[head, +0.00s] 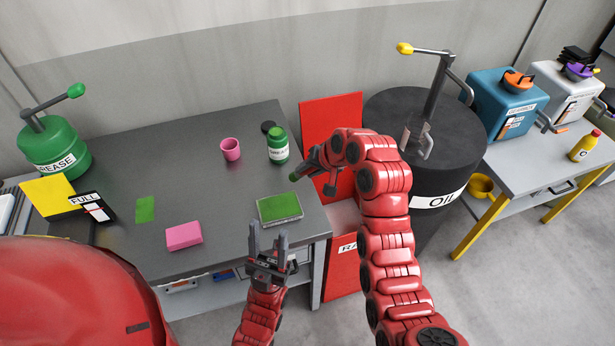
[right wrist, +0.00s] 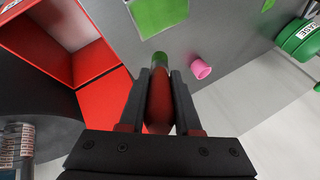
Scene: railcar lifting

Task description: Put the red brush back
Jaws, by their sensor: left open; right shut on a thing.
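A green bottle (head: 278,147), a pink cup (head: 231,149), a pink block (head: 184,235) and a green sheet (head: 145,209) are on the table. A red bin (head: 331,108) and a black oil drum (head: 441,170) stand to the right.

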